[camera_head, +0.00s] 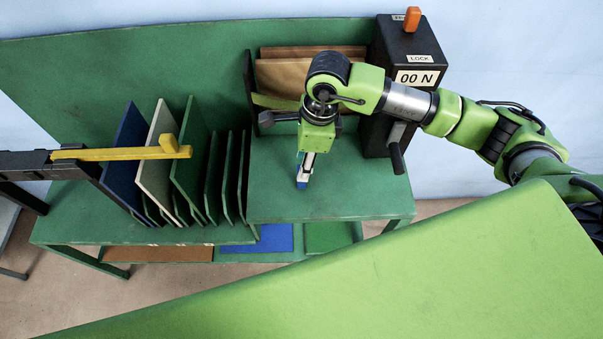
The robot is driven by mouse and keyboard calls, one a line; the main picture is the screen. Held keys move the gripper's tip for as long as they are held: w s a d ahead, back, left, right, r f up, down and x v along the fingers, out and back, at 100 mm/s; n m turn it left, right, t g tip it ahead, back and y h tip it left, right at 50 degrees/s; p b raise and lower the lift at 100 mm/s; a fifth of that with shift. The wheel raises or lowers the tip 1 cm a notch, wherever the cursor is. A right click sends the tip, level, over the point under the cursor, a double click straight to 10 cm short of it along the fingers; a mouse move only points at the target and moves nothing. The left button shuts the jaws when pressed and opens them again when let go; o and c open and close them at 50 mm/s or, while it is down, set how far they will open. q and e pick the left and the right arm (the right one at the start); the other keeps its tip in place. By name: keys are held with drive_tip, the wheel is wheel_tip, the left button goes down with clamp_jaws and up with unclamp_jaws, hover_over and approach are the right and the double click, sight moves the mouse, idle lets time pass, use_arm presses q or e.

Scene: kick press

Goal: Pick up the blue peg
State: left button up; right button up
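My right gripper (304,174) points down over the green tabletop right of the upright panels. Its arm comes in from the right. A small blue piece (302,185), seemingly the blue peg, shows right at the fingertips. Most of it is hidden by the fingers, so I cannot tell whether they are shut on it or only around or above it. It appears at or close to the tabletop. My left gripper is not in view.
Upright blue, cream and green panels (187,160) stand left of the gripper. A black box with an orange switch and "00 N" display (413,77) stands behind right, with a dark handle (397,157). A yellow bar (110,154) juts in at left. The tabletop's front (345,200) is clear.

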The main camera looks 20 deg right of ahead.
wheel_tip(320, 180, down, 4)
drive_tip(key=shift+w+a+f+p, duration=0.1)
drive_tip(key=shift+w+a+p, duration=0.05)
drive_tip(key=shift+p, duration=1)
drive_tip(key=shift+w+f, duration=0.1)
drive_tip(key=shift+f, duration=0.5)
clamp_jaws()
